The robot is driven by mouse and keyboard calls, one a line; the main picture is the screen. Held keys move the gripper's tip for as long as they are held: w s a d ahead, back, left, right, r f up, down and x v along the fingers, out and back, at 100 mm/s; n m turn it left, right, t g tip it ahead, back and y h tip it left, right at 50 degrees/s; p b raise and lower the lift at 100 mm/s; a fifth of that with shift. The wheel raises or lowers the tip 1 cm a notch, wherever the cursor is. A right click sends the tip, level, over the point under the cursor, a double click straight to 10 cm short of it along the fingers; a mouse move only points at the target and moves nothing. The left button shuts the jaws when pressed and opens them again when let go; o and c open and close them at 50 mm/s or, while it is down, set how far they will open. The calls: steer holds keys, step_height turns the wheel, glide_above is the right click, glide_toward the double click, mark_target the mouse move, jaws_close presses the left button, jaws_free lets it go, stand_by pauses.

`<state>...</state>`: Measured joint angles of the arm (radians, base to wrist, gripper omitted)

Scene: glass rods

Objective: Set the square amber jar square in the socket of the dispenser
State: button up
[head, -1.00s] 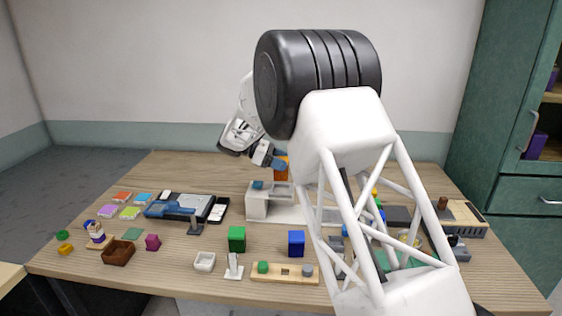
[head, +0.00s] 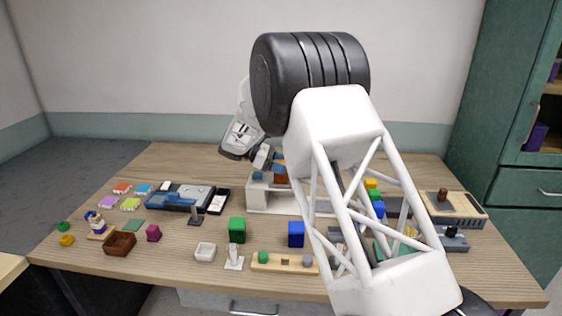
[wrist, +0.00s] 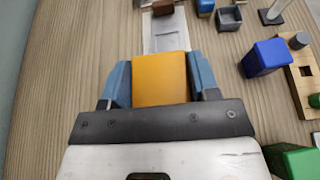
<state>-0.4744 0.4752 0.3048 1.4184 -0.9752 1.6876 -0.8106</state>
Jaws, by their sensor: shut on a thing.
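The square amber jar (wrist: 160,82) is between the two blue fingertips of my gripper (wrist: 160,86) in the wrist view, its sides lined up with the fingers. My gripper is shut on it. The socket is hidden beneath the jar, so I cannot tell whether the jar is seated.
A green block (head: 237,230), a blue block (head: 296,234) and a wooden peg strip (head: 272,262) stand in front of the dispenser. A blue-and-grey device (head: 180,198) lies to the left. My arm hides much of the table's right side.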

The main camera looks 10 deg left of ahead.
steer(key=shift+f, duration=0.2)
stand_by(0.3)
steer(key=o, duration=1.1)
steer(key=shift+a, duration=0.1)
steer(key=shift+v, duration=3.85)
